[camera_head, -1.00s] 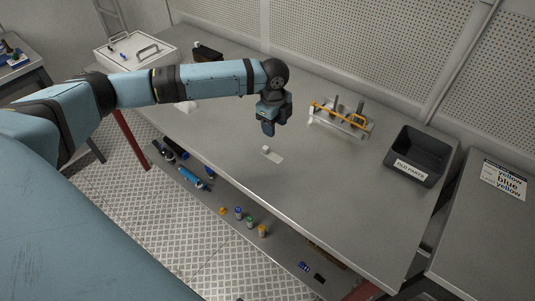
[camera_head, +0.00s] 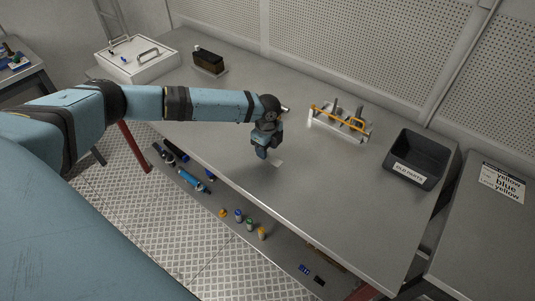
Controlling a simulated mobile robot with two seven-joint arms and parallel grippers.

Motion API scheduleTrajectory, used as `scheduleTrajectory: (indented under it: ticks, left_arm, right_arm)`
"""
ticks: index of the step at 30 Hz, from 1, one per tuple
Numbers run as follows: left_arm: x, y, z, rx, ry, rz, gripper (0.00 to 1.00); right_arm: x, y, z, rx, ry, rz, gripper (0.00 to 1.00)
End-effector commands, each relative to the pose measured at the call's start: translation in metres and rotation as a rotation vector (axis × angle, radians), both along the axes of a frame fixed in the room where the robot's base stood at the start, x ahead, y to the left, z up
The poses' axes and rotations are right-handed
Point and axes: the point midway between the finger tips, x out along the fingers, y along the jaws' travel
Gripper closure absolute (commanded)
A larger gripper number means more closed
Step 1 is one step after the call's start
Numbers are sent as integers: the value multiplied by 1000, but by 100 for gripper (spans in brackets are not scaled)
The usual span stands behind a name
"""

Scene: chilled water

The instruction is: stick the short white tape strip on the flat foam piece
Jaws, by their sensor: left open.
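A small pale flat piece (camera_head: 278,163) lies on the grey bench top near its front edge; it is too small to tell whether it is the foam piece or the tape strip. My left gripper (camera_head: 262,155) points down just left of this piece and hides its left part. The left gripper is open. Whether its fingers touch anything cannot be seen. My right gripper is out of view.
The bench top (camera_head: 330,200) is clear to the right of the gripper. A rack with orange bars (camera_head: 338,122) stands behind, a dark bin (camera_head: 415,158) at the right. A white case (camera_head: 138,60) and a brown-black block (camera_head: 208,62) stand at the back left. Several bottles sit on the lower shelf.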

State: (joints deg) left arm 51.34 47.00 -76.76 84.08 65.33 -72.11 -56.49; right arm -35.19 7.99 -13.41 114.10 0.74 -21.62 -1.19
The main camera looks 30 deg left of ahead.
Motion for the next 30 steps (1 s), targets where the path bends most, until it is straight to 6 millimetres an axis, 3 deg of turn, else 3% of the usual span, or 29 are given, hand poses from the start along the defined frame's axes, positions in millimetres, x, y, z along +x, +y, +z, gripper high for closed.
scheduleTrajectory:
  ticks: [4,12,18,30]
  left_arm:
    - [0,-2,-15,-1,0,-1,51]
    - [0,-1,-18,-1,0,0,53]
    - [0,-1,-18,-1,0,0,99]
    - [0,-1,-14,-2,-1,0,100]
  right_arm:
    - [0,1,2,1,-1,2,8]
    - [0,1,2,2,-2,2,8]
    - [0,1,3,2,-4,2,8]
    - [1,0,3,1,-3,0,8]
